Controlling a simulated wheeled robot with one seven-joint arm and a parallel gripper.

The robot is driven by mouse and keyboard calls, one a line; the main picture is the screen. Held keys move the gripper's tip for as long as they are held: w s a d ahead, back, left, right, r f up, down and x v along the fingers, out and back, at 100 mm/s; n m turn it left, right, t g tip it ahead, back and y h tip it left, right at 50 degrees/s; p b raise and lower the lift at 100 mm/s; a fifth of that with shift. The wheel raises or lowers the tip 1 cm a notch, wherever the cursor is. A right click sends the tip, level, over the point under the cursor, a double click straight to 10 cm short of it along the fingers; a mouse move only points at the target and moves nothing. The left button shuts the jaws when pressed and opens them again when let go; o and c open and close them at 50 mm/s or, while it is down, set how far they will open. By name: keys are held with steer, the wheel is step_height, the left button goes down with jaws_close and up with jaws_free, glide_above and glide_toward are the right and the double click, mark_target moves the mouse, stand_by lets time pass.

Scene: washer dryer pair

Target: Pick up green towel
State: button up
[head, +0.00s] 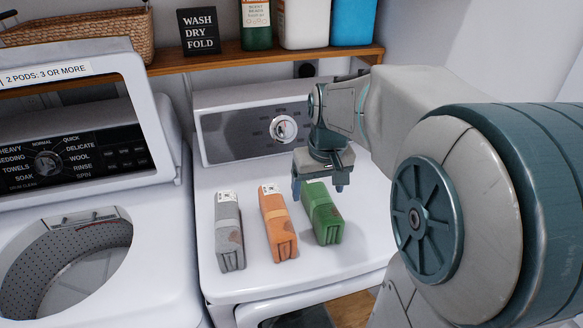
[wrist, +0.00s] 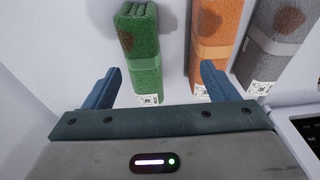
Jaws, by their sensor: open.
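The green towel (head: 324,213) is folded into a narrow bundle with a band and lies on top of the dryer (head: 262,286), rightmost of three towels. In the head view my gripper (head: 319,192) is above its far end, pointing down. In the wrist view the green towel (wrist: 141,52) lies ahead of the two blue fingers, and its tagged end shows between them. The gripper (wrist: 158,88) is open and empty. I cannot tell how high the fingers are above the towel.
An orange towel (head: 278,224) lies close to the left of the green one, with a grey towel (head: 229,232) further left. The dryer's control panel (head: 240,135) rises behind. The open washer (head: 75,262) is at left. A wooden shelf (head: 260,55) holds bottles and a sign.

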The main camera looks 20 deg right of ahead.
mark_target(319, 205)
steer(key=w+d, duration=0.1)
steer(key=w+d+r, duration=0.1)
steer(key=w, duration=0.1)
steer(key=shift+d+p, duration=0.3)
steer(key=shift+p, duration=0.05)
steer(key=shift+w+d, duration=0.25)
steer(key=shift+w, duration=0.1)
steer(key=f, duration=0.4)
steer(key=w+f+p, duration=0.1)
steer(key=f, duration=0.4)
steer(key=w+f, duration=0.1)
steer(key=f, duration=0.3)
steer(key=shift+w+d+f+p, duration=0.1)
steer(key=shift+w+f+p, duration=0.05)
steer(key=shift+f+p, duration=0.15)
steer(key=c, duration=1.3)
steer(key=shift+o, duration=0.2)
steer(key=shift+r, duration=0.1)
